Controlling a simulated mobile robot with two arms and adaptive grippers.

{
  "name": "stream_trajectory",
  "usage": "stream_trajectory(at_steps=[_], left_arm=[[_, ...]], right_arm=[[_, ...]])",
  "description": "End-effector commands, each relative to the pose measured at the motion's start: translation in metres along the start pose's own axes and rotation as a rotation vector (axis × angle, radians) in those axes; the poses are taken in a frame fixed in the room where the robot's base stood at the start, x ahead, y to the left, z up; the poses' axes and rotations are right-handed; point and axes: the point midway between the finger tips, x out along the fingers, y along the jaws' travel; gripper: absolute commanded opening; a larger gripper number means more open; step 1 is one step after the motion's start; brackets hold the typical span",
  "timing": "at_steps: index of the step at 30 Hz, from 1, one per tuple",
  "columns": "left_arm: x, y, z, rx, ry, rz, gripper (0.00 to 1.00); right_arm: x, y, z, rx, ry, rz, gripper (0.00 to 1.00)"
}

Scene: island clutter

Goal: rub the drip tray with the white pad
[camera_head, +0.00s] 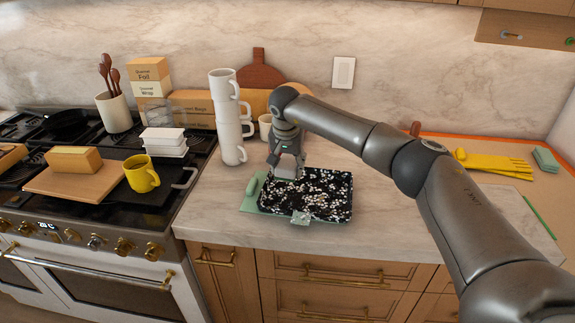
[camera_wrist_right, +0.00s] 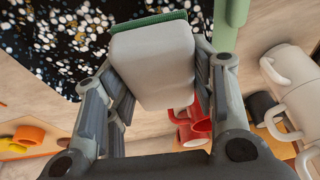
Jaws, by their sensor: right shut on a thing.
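The drip tray (camera_head: 325,205) is a dark rectangular tray speckled with white spots, lying on the counter. Its dark speckled surface also shows at upper left in the right wrist view (camera_wrist_right: 45,45). My right gripper (camera_head: 287,165) is over the tray's far left corner, pointing down. It is shut on the white pad (camera_wrist_right: 152,65), a pale block with a green layer on its far side. In the head view, only a little of the pad shows under the fingers. I cannot tell whether it touches the tray. My left gripper is not in view.
Stacked white mugs (camera_head: 229,130) stand close left of my right gripper. The stove with a yellow mug (camera_head: 141,174) is at left. Yellow gloves (camera_head: 495,162) lie at right. The counter in front of the tray is clear.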

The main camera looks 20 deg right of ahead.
Motion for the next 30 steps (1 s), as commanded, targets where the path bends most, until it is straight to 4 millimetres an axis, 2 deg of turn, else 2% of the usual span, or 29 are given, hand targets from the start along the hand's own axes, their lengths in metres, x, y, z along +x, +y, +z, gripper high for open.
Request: stream_trajectory(at_steps=[8, 13, 20, 30], left_arm=[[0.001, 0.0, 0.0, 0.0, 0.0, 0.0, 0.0], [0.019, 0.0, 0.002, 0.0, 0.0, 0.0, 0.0], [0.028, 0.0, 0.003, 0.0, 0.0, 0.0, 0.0], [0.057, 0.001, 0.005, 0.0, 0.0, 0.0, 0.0]], right_arm=[[0.001, 0.0, 0.001, -0.002, 0.002, 0.003, 0.32], [0.008, -0.004, 0.005, -0.037, 0.054, 0.075, 0.32], [0.01, -0.004, 0.006, -0.053, 0.094, 0.132, 0.32], [0.046, -0.003, 0.018, -0.053, 0.091, 0.13, 0.32]])
